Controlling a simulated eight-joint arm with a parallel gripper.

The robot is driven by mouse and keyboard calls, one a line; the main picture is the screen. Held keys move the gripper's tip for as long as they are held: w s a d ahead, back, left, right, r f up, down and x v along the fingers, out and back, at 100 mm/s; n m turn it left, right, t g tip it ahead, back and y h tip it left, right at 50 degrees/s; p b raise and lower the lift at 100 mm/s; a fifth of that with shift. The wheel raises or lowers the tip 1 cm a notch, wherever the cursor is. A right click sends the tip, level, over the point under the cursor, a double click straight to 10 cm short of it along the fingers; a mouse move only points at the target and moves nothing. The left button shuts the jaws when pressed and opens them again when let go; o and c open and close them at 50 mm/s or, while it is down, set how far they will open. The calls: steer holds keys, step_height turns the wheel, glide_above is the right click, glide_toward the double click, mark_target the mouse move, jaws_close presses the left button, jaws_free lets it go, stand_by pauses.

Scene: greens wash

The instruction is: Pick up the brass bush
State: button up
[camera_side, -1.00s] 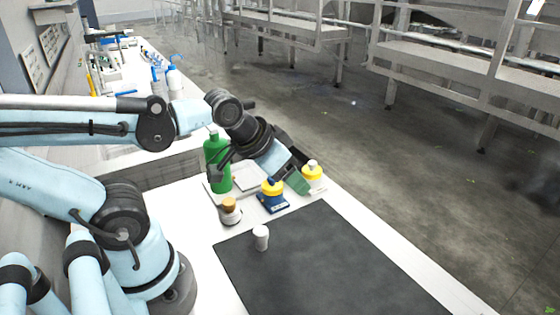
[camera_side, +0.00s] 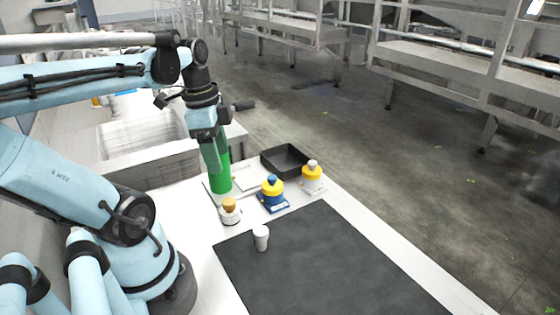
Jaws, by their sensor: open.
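I cannot pick out a brass bush with certainty. A small tan-brown piece (camera_side: 229,202) sits on top of a squat white jar (camera_side: 231,216), and I cannot tell whether it is a cap or the bush.
A blue-and-yellow container (camera_side: 271,195) and a yellow-and-white container (camera_side: 313,181) stand to the right. A black tray (camera_side: 285,160) lies behind them. A pale cylinder (camera_side: 261,239) stands on the dark mat (camera_side: 330,262), which is otherwise clear. The white table's right edge drops to the floor.

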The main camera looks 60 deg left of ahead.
mark_target(229, 201)
steer(key=shift+w+d+f, duration=0.1)
steer(key=shift+w+f, duration=0.05)
steer(key=shift+f, duration=1.85)
steer(key=shift+w+d+f, duration=0.1)
steer(key=shift+f, duration=1.85)
steer(key=shift+w+d+f, duration=0.1)
steer(key=shift+w+f, duration=0.05)
steer(key=shift+f, duration=1.85)
steer(key=shift+c, duration=0.3)
jaws_close()
steer(key=shift+r, duration=0.15)
